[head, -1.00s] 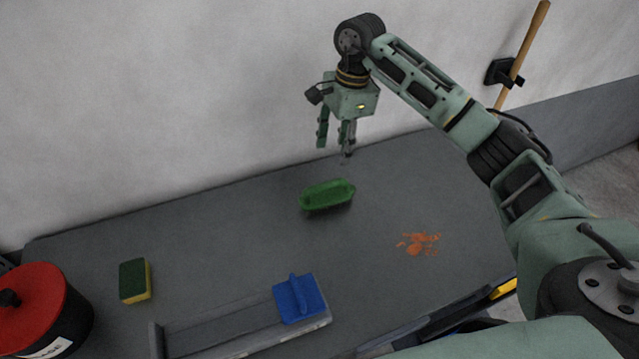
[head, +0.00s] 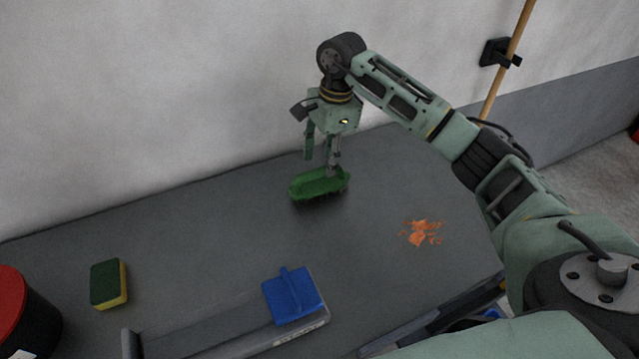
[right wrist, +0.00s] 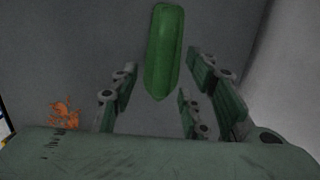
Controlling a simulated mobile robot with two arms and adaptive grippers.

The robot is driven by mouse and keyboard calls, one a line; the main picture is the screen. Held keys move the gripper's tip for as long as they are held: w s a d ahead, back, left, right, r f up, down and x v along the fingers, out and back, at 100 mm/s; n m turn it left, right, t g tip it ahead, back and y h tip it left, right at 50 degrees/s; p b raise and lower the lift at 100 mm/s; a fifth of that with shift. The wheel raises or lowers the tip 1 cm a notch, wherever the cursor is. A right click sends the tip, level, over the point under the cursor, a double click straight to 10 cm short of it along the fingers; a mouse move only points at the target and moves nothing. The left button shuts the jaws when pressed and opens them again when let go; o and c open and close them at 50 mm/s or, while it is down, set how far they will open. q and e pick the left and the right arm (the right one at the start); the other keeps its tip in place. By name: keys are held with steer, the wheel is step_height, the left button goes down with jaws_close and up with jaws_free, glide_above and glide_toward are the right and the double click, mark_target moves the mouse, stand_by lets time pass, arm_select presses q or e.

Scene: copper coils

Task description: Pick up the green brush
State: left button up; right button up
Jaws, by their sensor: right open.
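The green brush (head: 316,187) lies on the grey table (head: 200,235), bristles down, near the wall. My right gripper (head: 321,168) is open and points down just above and behind the brush in the head view. In the right wrist view the brush (right wrist: 164,50) stands lengthwise ahead of the fingers, roughly in line with the gap of the right gripper (right wrist: 165,95). Nothing is held. I cannot tell whether a finger touches the brush. My left gripper is not in view.
A green and yellow sponge (head: 109,284) lies at the left, near a red-lidded black container (head: 22,318). A blue tool (head: 293,296) sits on a grey tray (head: 205,335) at the front. An orange stain (head: 422,233) is right of the brush. Table around the brush is clear.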

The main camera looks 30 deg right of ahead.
mark_target(321, 170)
steer(key=f, duration=0.1)
steer(key=f+p, duration=0.1)
steer(key=f, duration=0.1)
steer(key=f+p, duration=0.1)
steer(key=shift+w+a+f, duration=0.3)
steer(key=shift+a, duration=0.05)
steer(key=shift+f, duration=0.45)
jaws_close()
